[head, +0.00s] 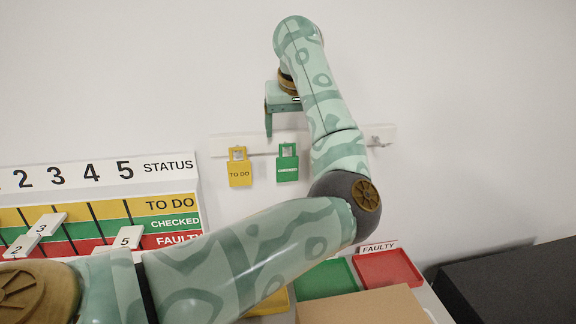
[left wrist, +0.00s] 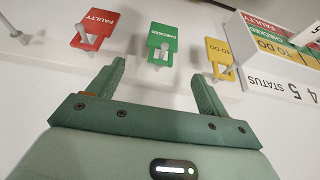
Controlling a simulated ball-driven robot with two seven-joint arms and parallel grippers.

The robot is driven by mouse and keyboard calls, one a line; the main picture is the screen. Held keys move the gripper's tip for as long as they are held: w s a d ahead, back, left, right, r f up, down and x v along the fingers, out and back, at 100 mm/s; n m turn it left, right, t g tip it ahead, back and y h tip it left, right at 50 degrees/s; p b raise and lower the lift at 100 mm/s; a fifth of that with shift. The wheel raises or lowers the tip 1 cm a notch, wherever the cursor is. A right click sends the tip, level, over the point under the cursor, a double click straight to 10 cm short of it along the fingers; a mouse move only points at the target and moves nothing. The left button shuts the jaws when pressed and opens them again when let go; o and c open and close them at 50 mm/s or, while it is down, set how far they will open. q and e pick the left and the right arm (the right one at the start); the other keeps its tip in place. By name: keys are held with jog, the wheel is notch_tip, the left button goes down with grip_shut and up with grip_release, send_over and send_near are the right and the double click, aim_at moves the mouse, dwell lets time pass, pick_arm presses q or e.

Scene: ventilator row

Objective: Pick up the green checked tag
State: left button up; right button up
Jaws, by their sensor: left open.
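The green checked tag (head: 288,172) hangs from the white wall rail, to the right of the yellow to-do tag (head: 240,174). In the left wrist view, where lettering looks upside down, the green tag (left wrist: 162,36) hangs on a peg between the red faulty tag (left wrist: 95,30) and the yellow tag (left wrist: 219,52). My left gripper (head: 270,124) is above the rail near the green tag; one finger is hidden. In the left wrist view its fingers (left wrist: 160,80) are apart and empty, with the green tag beyond the gap. My right gripper is not in view.
A status board (head: 100,165) with white number tiles stands at left. Below are a green tray (head: 325,281), a red tray (head: 388,268) and a cardboard-coloured block (head: 362,307). A dark box (head: 510,285) stands at right. An empty peg (head: 380,141) is at the rail's right.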

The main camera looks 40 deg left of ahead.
aim_at(288, 157)
pick_arm(q)
jog(key=x, duration=0.5)
jog(key=shift+w+a+f, duration=0.1)
jog(key=shift+a+f, duration=0.05)
jog(key=shift+f, duration=0.15)
jog(key=x, duration=0.4)
jog(key=shift+s+f, duration=0.2)
jog(key=shift+f, duration=0.3)
jog(key=shift+w+f, duration=0.2)
jog(key=shift+f, duration=0.2)
jog(key=c, duration=1.1)
